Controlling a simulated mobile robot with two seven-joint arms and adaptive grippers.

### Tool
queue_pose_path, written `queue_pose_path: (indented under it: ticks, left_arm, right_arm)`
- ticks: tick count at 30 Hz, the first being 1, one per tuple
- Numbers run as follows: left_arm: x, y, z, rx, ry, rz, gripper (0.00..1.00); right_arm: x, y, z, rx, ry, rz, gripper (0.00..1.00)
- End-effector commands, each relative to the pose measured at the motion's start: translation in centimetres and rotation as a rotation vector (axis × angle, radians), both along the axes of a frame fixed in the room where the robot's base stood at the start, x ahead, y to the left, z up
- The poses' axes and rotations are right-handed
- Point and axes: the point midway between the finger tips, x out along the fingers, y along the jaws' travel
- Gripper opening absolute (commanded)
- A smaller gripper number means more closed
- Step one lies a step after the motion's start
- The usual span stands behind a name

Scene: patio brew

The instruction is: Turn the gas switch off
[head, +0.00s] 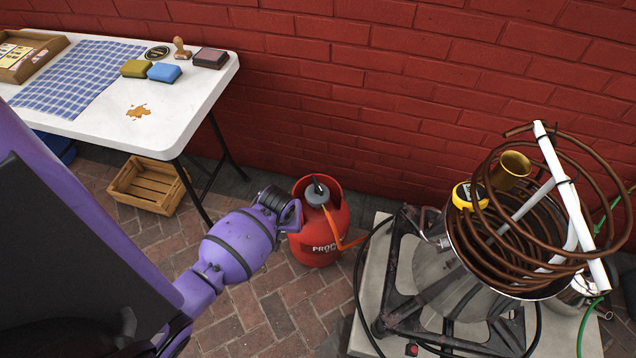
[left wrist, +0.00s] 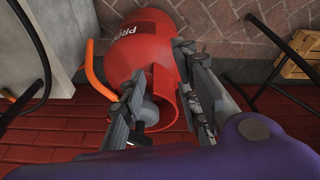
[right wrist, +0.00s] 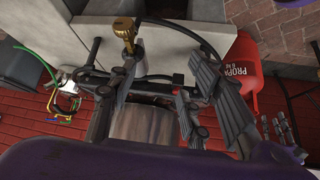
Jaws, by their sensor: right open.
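The red propane cylinder (head: 322,238) stands on the brick floor between the white table and the burner stand. A grey regulator with a small black switch (head: 317,190) sits at its top, inside the red collar. My left gripper (head: 287,212) is beside the collar on its left. In the left wrist view its two fingers (left wrist: 160,65) are apart, with the collar and grey regulator (left wrist: 146,112) between or behind them; contact cannot be told. The switch's setting cannot be told. My right gripper (right wrist: 165,72) is open and empty near the burner stand; the cylinder (right wrist: 240,75) is to its right.
An orange hose (head: 344,240) leaves the regulator. The metal burner stand (head: 402,310) on a concrete slab (head: 368,262) carries a pot with a copper coil (head: 480,250). A wooden crate (head: 148,185) lies under the white table (head: 100,125). The red brick wall is behind.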

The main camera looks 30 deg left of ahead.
Motion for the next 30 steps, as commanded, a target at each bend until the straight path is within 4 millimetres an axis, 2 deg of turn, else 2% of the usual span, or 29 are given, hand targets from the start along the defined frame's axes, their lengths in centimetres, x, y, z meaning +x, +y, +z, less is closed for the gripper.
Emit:
queue_pose_path:
  ticks: [1,6,9,12,16,20,30]
  left_arm:
    - [2.6,0.3,-0.2,-0.010,0.023,0.050,0.30]
    - [9.7,1.0,2.3,-0.054,0.101,0.232,0.30]
    - [13.0,0.9,4.4,-0.083,0.141,0.321,0.30]
    - [15.2,0.6,6.4,-0.108,0.173,0.389,0.30]
    - [16.9,0.2,8.2,-0.129,0.198,0.439,0.30]
    - [17.4,0.1,8.4,-0.136,0.208,0.459,0.30]
    - [17.3,0.0,3.2,-0.136,0.210,0.457,0.30]
  right_arm:
    - [-0.2,-0.2,-1.2,-0.004,0.007,0.002,0.45]
    - [-0.2,-0.5,-2.7,-0.013,0.009,0.007,0.45]
    - [-0.2,-0.5,-3.4,-0.015,0.009,0.010,0.45]
    - [-0.2,-0.6,-3.9,-0.017,0.009,0.012,0.45]
    - [0.3,-0.5,-4.2,-0.018,0.002,0.016,0.45]
    - [0.7,-0.4,-4.1,-0.017,-0.008,0.017,0.45]
    - [0.1,-0.3,-5.4,-0.015,0.008,0.015,0.45]
